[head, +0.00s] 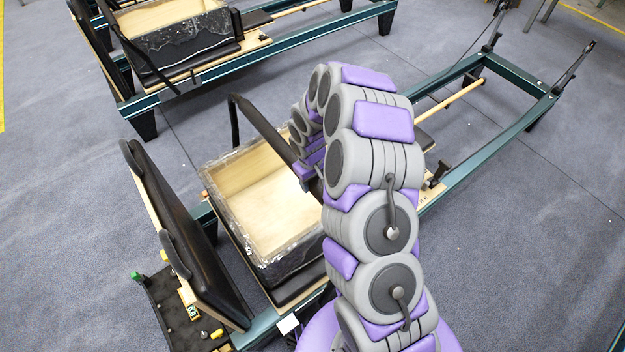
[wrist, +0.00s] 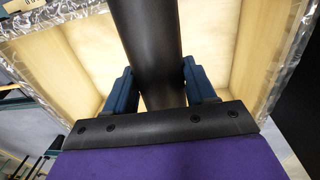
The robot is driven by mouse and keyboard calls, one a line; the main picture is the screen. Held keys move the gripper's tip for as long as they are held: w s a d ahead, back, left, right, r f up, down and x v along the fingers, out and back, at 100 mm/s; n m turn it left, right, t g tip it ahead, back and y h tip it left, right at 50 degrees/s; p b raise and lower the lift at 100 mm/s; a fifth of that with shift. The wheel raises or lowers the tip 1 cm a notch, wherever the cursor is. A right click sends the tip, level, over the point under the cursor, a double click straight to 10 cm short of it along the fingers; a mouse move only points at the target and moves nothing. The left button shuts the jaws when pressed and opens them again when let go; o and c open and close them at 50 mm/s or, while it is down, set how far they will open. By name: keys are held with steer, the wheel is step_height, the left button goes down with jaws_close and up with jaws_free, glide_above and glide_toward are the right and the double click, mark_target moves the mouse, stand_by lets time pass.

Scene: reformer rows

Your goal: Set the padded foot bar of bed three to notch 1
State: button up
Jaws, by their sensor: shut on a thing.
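The black padded foot bar (head: 262,127) rises over the near reformer bed in the head view and slants down to the right behind my arm. In the wrist view the padded bar (wrist: 147,45) runs between the two blue fingers of my gripper (wrist: 150,88), which is shut on it. My arm hides the gripper's fingertips in the head view. The bar's notches and its pivot ends cannot be made out, so its notch setting cannot be read.
An open wooden box (head: 232,182) wrapped in clear film sits on the near bed, below the bar. A black padded board (head: 185,235) stands upright at left. Another reformer (head: 185,45) stands behind. Grey floor (head: 530,210) is clear at right.

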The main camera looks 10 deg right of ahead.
jaws_close()
steer(key=shift+a, duration=0.1)
steer(key=shift+s+a+r, duration=0.15)
steer(key=shift+a, duration=0.25)
steer(key=shift+s+a+r, duration=0.1)
steer(key=shift+s+a, duration=0.05)
steer(key=shift+a, duration=0.2)
steer(key=s+a+h, duration=0.1)
steer(key=s+a, duration=0.2)
steer(key=a, duration=0.5)
steer(key=s+a+f+h+b, duration=0.1)
steer(key=s+a, duration=0.3)
steer(key=a, duration=0.4)
steer(key=s+a+f+t, duration=0.1)
steer(key=s+a, duration=0.2)
steer(key=a, duration=0.5)
steer(key=shift+s+a+h, duration=0.15)
steer(key=shift+h, duration=0.25)
steer(key=shift+c, duration=1.9)
jaws_free()
steer(key=shift+d+f, duration=0.15)
steer(key=shift+d, duration=0.05)
steer(key=shift+s+a, duration=0.1)
jaws_close()
